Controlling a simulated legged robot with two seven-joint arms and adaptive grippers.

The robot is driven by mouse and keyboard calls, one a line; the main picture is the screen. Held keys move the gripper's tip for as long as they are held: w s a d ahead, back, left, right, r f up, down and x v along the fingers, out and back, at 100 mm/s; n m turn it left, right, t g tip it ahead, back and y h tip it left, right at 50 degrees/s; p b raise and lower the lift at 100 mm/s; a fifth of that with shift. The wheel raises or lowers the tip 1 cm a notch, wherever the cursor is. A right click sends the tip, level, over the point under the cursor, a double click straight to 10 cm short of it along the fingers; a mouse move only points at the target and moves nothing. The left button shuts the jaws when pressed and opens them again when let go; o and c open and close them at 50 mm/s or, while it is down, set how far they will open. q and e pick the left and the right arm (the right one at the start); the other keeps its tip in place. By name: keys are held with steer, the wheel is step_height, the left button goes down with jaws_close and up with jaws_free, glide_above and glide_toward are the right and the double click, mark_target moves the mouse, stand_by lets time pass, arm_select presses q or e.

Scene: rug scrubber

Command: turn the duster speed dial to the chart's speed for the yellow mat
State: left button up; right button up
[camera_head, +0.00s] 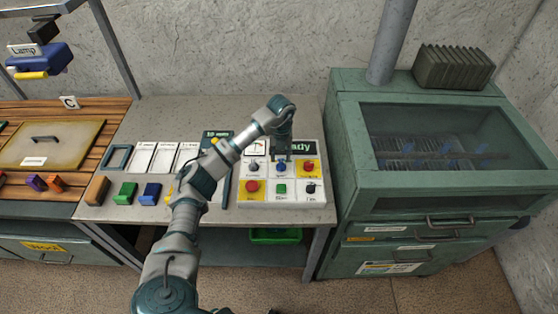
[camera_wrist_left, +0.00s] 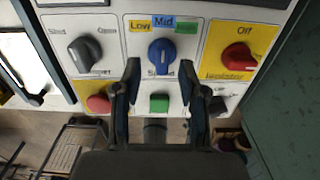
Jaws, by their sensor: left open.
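The blue speed dial (camera_wrist_left: 161,52) is on a white control panel (camera_head: 228,204), below Low and Mid labels; a green third label is partly visible. Its ridge looks roughly upright, toward Mid. In the head view the dial (camera_head: 281,167) is just below my left gripper (camera_head: 281,153). In the wrist view my left gripper (camera_wrist_left: 162,72) is open, with one finger on each side of the dial's lower part; contact is unclear. White cards (camera_head: 142,158) lie on the table, their small text unreadable. I cannot identify the yellow mat or its chart entry with certainty.
A grey knob (camera_wrist_left: 84,52) and a red knob (camera_wrist_left: 238,56) flank the dial. A red button (camera_wrist_left: 98,103) and green button (camera_wrist_left: 159,103) sit below. A green cabinet (camera_head: 345,130) stands at right. Coloured blocks (camera_head: 125,192) line the table's front.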

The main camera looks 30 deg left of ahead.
mark_target(281, 162)
arm_select(q)
steer(key=shift+d+f, duration=0.8)
steer(key=shift+f, duration=0.45)
steer(key=shift+a+f, duration=0.2)
steer(key=shift+a, duration=0.6)
steer(key=shift+a+f, duration=0.1)
steer(key=shift+a, duration=0.2)
steer(key=shift+c, duration=0.9)
steer(key=shift+a, duration=0.15)
steer(key=c, duration=0.4)
jaws_close()
steer(key=shift+w+d, duration=0.15)
steer(key=shift+d, duration=0.55)
steer(key=shift+a, duration=0.2)
arm_select(e)
steer(key=shift+w+d, duration=0.15)
steer(key=shift+d, duration=0.05)
